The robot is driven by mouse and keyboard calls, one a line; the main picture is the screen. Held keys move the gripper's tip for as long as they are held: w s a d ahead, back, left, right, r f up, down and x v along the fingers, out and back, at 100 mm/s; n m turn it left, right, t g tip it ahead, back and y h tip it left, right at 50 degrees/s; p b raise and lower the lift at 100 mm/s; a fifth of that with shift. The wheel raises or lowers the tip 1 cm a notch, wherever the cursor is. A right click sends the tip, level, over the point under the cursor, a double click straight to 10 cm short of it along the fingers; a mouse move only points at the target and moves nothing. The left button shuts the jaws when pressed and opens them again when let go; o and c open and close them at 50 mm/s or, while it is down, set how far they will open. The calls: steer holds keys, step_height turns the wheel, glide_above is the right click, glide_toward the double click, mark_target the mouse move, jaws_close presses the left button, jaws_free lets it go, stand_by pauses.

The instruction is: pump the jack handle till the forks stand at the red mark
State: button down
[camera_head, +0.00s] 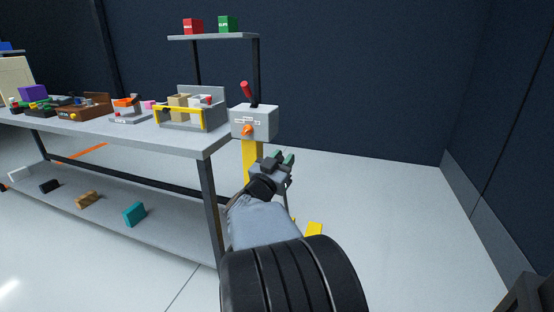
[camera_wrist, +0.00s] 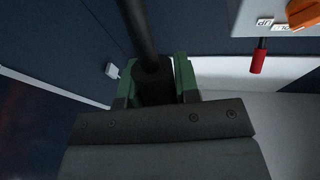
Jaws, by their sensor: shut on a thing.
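My gripper (camera_head: 277,160) is below and to the right of a grey box on a yellow post (camera_head: 251,155). In the wrist view, the green-padded fingers of my gripper (camera_wrist: 155,72) are shut around the dark grip at the end of a black bar, which I take as the jack handle (camera_wrist: 138,25). The bar runs up out of the top of that view. In the head view I cannot make out the handle apart from my gripper. A yellow piece (camera_head: 314,229) shows low behind my arm; I cannot tell if it is a fork. No red mark can be made out.
The grey box (camera_head: 262,124) carries a red lever (camera_head: 246,90) and an orange knob (camera_head: 248,130). A workbench (camera_head: 190,146) with several objects and a lower shelf stands at left. A raised shelf (camera_head: 212,37) holds red and green blocks. The floor at right is clear.

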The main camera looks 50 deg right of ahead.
steer(key=c, duration=0.8)
jaws_free()
steer(key=shift+c, duration=0.2)
steer(key=shift+a, duration=0.1)
steer(key=v, duration=1.3)
steer(key=shift+a+f+b, duration=0.15)
steer(key=shift+a+b, duration=0.1)
steer(key=shift+b, duration=0.1)
steer(key=shift+s, duration=0.1)
